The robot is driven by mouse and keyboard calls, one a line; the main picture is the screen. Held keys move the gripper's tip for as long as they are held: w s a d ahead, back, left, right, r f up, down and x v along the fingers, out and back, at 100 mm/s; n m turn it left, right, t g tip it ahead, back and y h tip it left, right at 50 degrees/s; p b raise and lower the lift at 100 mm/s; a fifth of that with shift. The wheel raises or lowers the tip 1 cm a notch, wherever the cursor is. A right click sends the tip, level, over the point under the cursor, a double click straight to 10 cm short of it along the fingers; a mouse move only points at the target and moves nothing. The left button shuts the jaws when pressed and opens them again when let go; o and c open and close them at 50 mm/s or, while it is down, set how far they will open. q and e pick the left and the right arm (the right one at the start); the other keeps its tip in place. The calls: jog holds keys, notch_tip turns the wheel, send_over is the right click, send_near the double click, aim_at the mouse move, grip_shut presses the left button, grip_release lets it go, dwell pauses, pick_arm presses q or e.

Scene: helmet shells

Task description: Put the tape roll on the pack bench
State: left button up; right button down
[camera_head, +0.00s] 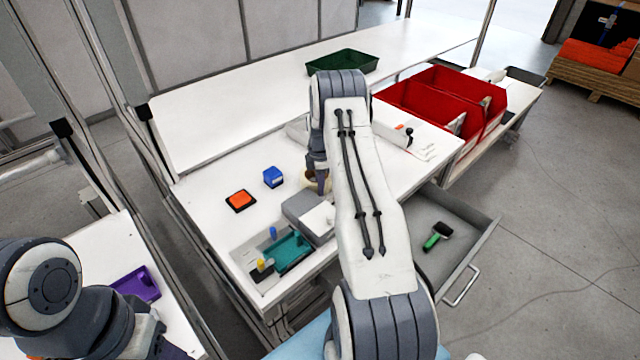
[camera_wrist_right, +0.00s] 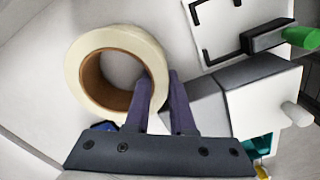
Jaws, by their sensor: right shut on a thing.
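The tape roll (camera_wrist_right: 92,97), a cream ring with a brown core, shows in the right wrist view. My right gripper (camera_wrist_right: 160,92) is shut on its wall, with one finger in the hole and the other outside. In the head view the tape roll (camera_head: 311,183) is mostly hidden behind my right gripper (camera_head: 321,182) and arm. It is at or just above the white bench top (camera_head: 215,180); I cannot tell if it touches. Which surface is named the pack bench is not marked. My left arm is at lower left; its fingers are not clear.
The bench holds a blue cube (camera_head: 273,177), an orange-topped black pad (camera_head: 240,201), a grey box (camera_head: 304,212) and a teal tray (camera_head: 293,253). Red bins (camera_head: 425,103) stand at right, a green tray (camera_head: 342,63) behind. An open drawer (camera_head: 462,232) juts out at the front right.

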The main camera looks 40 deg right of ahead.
jog(key=shift+f, duration=0.2)
jog(key=shift+f, duration=0.2)
jog(key=c, duration=0.8)
grip_release()
jog(key=shift+o, duration=0.2)
jog(key=shift+r, duration=0.1)
jog(key=shift+r, duration=0.1)
